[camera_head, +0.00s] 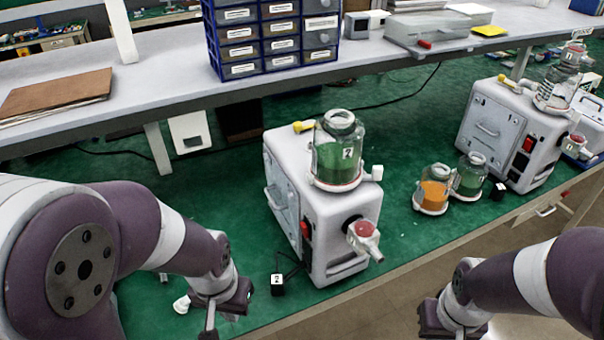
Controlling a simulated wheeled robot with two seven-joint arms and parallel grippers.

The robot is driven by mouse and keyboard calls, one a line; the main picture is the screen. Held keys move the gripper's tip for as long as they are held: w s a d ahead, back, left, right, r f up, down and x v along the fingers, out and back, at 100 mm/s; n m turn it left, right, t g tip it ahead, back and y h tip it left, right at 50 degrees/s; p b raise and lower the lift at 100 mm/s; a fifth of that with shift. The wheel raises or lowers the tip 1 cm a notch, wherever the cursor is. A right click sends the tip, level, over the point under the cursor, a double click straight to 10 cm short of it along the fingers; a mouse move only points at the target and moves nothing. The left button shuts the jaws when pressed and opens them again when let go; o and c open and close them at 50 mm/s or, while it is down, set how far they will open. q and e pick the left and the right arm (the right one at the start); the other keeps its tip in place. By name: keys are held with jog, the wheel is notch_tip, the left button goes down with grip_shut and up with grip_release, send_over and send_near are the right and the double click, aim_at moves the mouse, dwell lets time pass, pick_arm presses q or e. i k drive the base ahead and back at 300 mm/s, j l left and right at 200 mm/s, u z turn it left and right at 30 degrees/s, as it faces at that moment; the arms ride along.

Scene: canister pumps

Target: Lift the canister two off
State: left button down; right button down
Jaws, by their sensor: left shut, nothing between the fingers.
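A glass canister with green contents and a label that seems to read 2 (338,160) sits upright on top of the white pump (312,212) in the middle. My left gripper (210,322) is at the bottom left of the pump, low over the green mat. It is shut and empty, apart from the canister. My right gripper (440,322) is at the bottom edge, right of the pump. Its fingers are cut off by the frame.
Two small canisters, one orange (433,188) and one green (469,173), stand right of the middle pump. A second pump (515,135) with a clear canister (558,88) stands further right. A grey shelf (370,58) with a drawer cabinet (272,38) runs behind.

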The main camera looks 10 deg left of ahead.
aim_at(337, 164)
jog(key=k+j+u, duration=0.1)
jog(key=l+u, duration=0.25)
jog(key=l, duration=0.55)
jog(key=l+u, duration=0.25)
jog(key=l, duration=0.5)
